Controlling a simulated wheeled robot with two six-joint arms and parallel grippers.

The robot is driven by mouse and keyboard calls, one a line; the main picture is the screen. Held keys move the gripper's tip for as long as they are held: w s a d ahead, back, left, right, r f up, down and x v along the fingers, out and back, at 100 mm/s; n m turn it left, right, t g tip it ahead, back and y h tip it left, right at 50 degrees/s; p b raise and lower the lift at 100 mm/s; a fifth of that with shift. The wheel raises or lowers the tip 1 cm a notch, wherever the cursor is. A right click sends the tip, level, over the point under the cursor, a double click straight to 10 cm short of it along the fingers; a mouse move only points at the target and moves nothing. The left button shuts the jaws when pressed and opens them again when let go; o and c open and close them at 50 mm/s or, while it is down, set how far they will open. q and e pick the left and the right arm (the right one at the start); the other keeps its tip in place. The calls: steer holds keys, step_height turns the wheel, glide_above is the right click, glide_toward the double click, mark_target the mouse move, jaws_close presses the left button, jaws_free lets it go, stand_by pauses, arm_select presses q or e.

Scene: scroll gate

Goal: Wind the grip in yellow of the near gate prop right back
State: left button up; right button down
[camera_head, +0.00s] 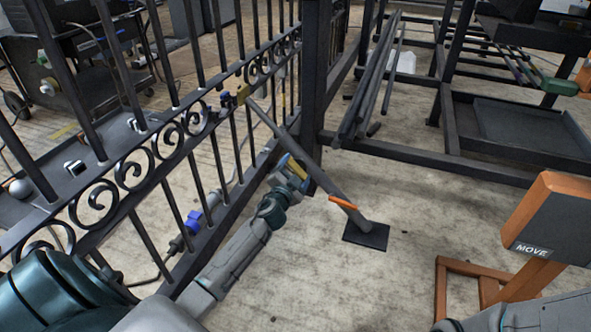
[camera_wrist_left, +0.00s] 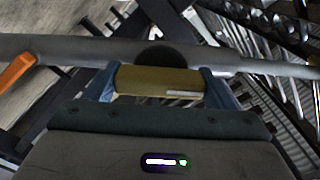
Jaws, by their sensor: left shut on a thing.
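The near gate prop (camera_head: 325,184) is a grey tube slanting from the gate's rail down to a dark foot plate (camera_head: 367,236) on the floor. Its yellow grip (camera_wrist_left: 165,80) sits beside a round dark hub (camera_wrist_left: 160,57) in the left wrist view. In the head view the yellow grip (camera_head: 294,167) shows only partly. My left gripper (camera_head: 290,172) is shut on the yellow grip, with a blue-grey finger at each end of it. An orange lever (camera_head: 342,202) is lower on the tube. It also shows in the left wrist view (camera_wrist_left: 17,72). My right gripper is not in view.
The dark scroll gate (camera_head: 190,150) stands along the left, close to my left arm. A steel rack (camera_head: 480,165) with long bars stands at the back right. An orange-framed MOVE sign (camera_head: 545,225) is at the right. The concrete floor between is mostly clear.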

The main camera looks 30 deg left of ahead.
arm_select(q)
steer(key=m+p, duration=0.1)
steer(key=m, duration=0.3)
steer(key=shift+m, duration=0.3)
steer(key=m, duration=0.4)
steer(key=shift+p, duration=0.4)
steer(key=o, duration=1)
steer(key=p+v, duration=0.1)
steer(key=v, duration=1)
steer(key=shift+f, duration=0.1)
